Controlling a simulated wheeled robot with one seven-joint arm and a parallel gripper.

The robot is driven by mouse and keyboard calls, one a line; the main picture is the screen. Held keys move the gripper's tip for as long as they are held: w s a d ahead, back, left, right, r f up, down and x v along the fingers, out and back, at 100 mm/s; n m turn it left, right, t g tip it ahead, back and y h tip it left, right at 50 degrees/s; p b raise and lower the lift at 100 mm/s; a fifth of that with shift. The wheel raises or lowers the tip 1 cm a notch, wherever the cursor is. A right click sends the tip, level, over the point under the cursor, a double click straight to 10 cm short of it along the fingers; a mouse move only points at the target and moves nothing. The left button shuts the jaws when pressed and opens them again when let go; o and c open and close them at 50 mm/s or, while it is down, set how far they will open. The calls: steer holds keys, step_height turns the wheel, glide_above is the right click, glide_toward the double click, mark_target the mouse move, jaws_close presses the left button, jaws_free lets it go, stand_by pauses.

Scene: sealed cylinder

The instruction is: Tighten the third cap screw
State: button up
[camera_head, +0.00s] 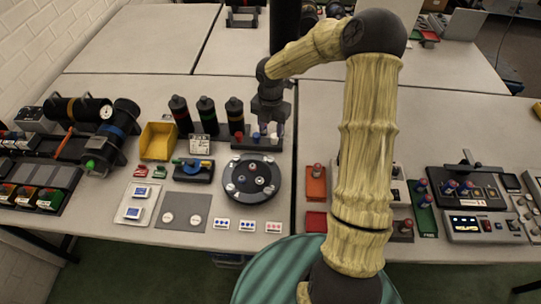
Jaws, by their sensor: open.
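A round black flange-like disc (252,179) lies on the table near the front centre, with several small light and silver screw heads on its top. Which of them is the third cap screw, and how tight each one sits, I cannot tell. My gripper (268,130) points down behind the disc, over a small dark rack (247,146) that holds small tools with coloured tops, one of them red (239,136). The gripper is open. It partly hides the rack's right end, and I cannot tell whether its fingers touch a tool there.
Three dark cylinders (206,115) stand behind and left of the rack. A yellow bin (158,141), a black device with a blue disc (195,170) and a grey plate (183,212) lie left. Small printed cards (246,226) lie in front. My arm hides part of the right table.

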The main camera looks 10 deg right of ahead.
mark_target(271, 159)
step_height(271, 159, down, 15)
steer(key=shift+f+p, duration=0.2)
steer(key=shift+p, duration=0.85)
steer(key=shift+c, duration=0.2)
steer(key=c, duration=1)
